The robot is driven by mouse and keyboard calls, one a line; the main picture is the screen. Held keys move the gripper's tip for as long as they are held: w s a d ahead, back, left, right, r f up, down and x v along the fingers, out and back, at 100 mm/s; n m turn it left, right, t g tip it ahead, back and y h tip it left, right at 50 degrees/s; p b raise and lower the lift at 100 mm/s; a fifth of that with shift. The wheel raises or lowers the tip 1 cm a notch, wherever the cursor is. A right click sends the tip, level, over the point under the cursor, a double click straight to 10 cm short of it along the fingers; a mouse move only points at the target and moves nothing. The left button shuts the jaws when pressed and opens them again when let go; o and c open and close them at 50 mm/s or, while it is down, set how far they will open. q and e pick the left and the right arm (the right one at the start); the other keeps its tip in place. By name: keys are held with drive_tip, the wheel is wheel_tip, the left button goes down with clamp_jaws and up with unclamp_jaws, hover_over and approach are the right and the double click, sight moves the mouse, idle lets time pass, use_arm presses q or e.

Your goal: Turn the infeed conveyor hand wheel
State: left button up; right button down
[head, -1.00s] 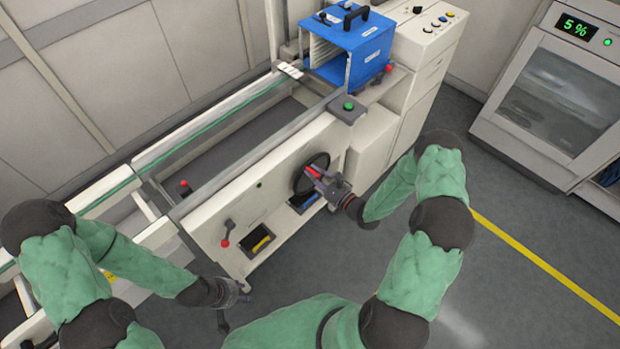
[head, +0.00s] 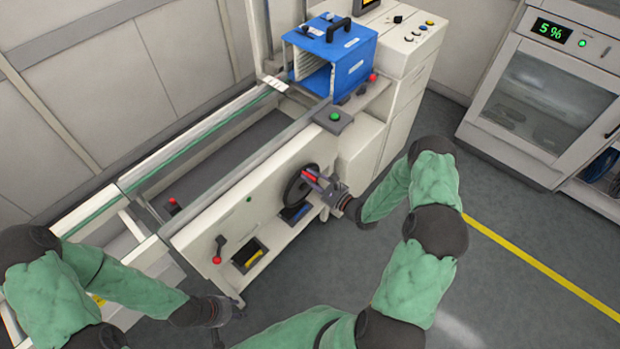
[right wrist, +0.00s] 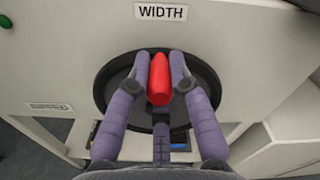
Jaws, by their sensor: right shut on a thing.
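The hand wheel (head: 300,186) is a dark disc on the pale front panel of the infeed conveyor (head: 262,185). In the right wrist view the wheel (right wrist: 117,92) sits under a "WIDTH" label (right wrist: 161,12). Its red handle (right wrist: 159,80) stands between the fingers of my right gripper (right wrist: 160,68), which is shut on it. In the head view my right gripper (head: 316,180) reaches the wheel from the right and partly hides the handle. My left gripper (head: 232,308) hangs low at the conveyor's near end, away from the wheel; its fingers are too unclear to read.
A red-knobbed lever (head: 217,258) and small bins (head: 249,255) sit on the panel left of the wheel. A blue magazine (head: 335,58) stands on the conveyor's far end. A white cabinet reading 5% (head: 545,95) is at right. The floor between is clear.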

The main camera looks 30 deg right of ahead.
drive_tip(key=shift+d+f, duration=0.1)
drive_tip(key=c, duration=1.1)
unclamp_jaws()
drive_tip(key=shift+s, duration=0.1)
drive_tip(key=v, duration=1.2)
